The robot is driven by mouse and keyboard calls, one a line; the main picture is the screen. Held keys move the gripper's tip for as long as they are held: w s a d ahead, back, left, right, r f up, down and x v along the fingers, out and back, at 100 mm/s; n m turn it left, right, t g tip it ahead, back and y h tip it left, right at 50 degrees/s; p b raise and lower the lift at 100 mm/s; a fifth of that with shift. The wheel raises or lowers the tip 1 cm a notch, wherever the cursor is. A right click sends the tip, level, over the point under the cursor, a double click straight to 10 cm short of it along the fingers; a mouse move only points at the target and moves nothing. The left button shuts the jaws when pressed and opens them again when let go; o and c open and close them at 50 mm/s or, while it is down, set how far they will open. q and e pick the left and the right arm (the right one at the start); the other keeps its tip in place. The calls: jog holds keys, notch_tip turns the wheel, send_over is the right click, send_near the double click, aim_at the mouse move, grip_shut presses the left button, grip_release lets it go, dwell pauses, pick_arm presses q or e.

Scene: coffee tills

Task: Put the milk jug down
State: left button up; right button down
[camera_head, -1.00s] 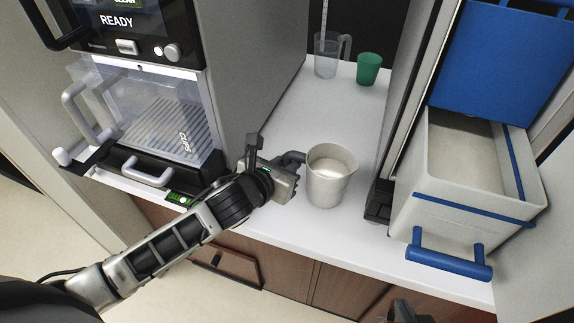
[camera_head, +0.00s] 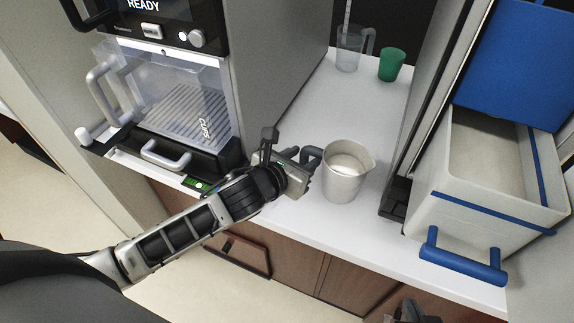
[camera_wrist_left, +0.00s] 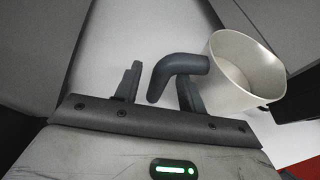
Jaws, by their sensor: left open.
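The milk jug (camera_head: 342,186) is a pale, open-topped jug with a dark handle. It stands upright on the white counter (camera_head: 303,115) in the head view. Whitish contents show inside it. In the left wrist view the jug (camera_wrist_left: 232,90) is at the right, its dark curved handle (camera_wrist_left: 183,65) reaching left. My left gripper (camera_head: 303,168) is at the handle side, left of the jug. Its two fingers (camera_wrist_left: 158,85) are apart, with the handle's free end between them. My right gripper (camera_head: 411,314) is only partly visible at the bottom edge; its fingers cannot be made out.
A clear jug (camera_head: 349,52) and a green cup (camera_head: 392,64) stand at the back of the counter. A grey machine with a clear-fronted cups drawer (camera_head: 185,105) is at left. A white bin with a blue handle (camera_head: 463,262) juts out at right. Counter behind the jug is clear.

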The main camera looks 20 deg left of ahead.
pick_arm(q)
jog(key=v, duration=1.1)
